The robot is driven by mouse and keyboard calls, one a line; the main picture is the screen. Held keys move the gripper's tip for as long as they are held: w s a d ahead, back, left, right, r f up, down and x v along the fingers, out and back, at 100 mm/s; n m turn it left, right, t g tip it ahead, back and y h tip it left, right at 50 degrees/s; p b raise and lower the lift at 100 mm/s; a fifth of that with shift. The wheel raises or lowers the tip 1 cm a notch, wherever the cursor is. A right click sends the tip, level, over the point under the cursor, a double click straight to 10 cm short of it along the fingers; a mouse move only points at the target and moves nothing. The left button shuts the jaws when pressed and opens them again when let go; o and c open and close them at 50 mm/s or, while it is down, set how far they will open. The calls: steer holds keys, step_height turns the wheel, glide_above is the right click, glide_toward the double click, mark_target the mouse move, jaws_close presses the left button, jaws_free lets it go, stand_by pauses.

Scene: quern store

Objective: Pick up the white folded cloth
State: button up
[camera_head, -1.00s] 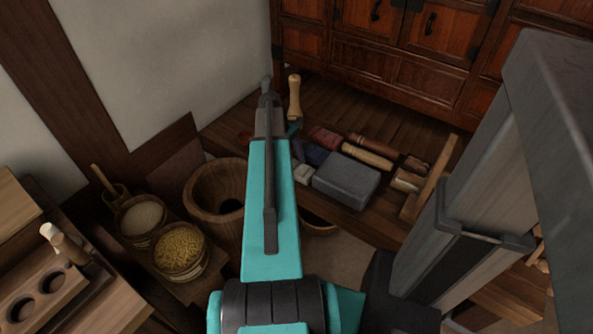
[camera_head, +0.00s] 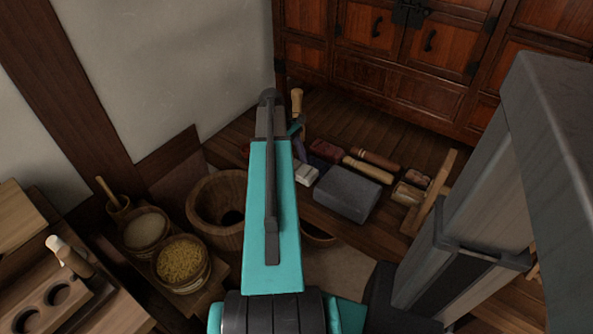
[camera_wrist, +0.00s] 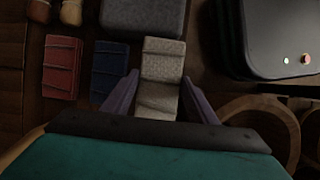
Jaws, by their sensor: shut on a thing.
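The white folded cloth (camera_wrist: 161,72) is a pale, creased bundle with darker cross lines. In the wrist view it stands between the two purple-grey fingers of my gripper (camera_wrist: 160,86), which is shut on it. In the head view the cloth (camera_head: 306,174) shows as a small pale block just right of my teal arm. I cannot tell how far the cloth is off the wooden platform.
A grey stone block (camera_head: 347,193) lies close to the cloth. A dark blue folded piece (camera_wrist: 110,70) and a red one (camera_wrist: 61,67) lie left of it. Wooden rollers (camera_head: 368,170) lie beyond. A wooden tub (camera_head: 217,208) and grain tubs (camera_head: 181,262) stand left of my arm.

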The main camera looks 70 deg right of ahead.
mark_target(302, 169)
steer(key=shift+r, duration=1.7)
steer(key=shift+s+a+p, duration=0.1)
steer(key=shift+p, duration=0.3)
